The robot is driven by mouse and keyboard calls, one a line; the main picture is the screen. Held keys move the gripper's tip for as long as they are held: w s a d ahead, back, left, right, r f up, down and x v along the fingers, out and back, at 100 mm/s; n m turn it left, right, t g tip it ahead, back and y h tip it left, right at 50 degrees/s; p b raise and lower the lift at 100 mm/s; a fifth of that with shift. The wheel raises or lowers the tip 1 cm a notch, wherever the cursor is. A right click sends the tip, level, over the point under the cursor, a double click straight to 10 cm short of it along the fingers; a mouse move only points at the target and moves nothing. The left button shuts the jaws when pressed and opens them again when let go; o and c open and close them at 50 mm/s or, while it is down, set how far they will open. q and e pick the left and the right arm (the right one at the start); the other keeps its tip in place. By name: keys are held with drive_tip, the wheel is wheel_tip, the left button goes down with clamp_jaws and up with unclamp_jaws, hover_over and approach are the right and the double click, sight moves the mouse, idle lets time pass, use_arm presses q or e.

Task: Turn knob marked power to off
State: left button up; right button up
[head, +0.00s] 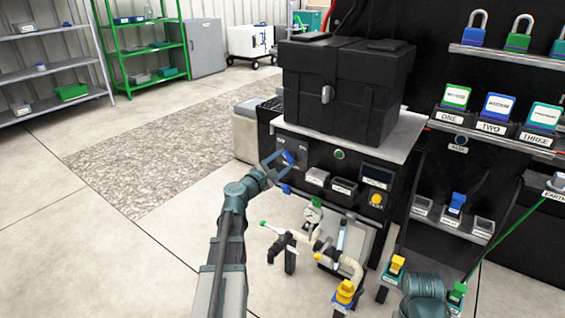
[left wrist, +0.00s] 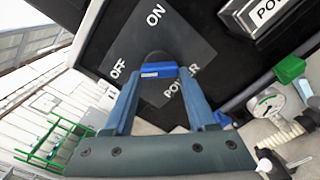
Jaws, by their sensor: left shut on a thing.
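The power knob (left wrist: 157,57) is dark and sits on a grey plate (left wrist: 190,50) marked ON, OFF and POWER, which shows turned in the left wrist view. The same plate (head: 297,152) is at the upper left of the black panel in the head view. My left gripper (head: 283,160) is at this plate. Its blue fingertips (left wrist: 158,70) are shut on the knob and hide much of it. I cannot tell clearly which mark the knob points to. Part of my right arm shows at the lower right of the head view, with no fingers visible.
A black box (head: 345,85) stands on top of the panel unit. Below the panel are a gauge (head: 313,213), pale pipes and a yellow-capped valve (head: 345,291). A green cable (head: 510,232) runs at the right. The floor at left is clear.

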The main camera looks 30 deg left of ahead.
idle(0.5)
use_arm(q)
drive_tip(key=o, duration=1.4)
drive_tip(key=shift+c, duration=0.2)
drive_tip(key=s+a, duration=0.1)
drive_tip(key=s, duration=1.3)
drive_tip(key=shift+w, duration=0.1)
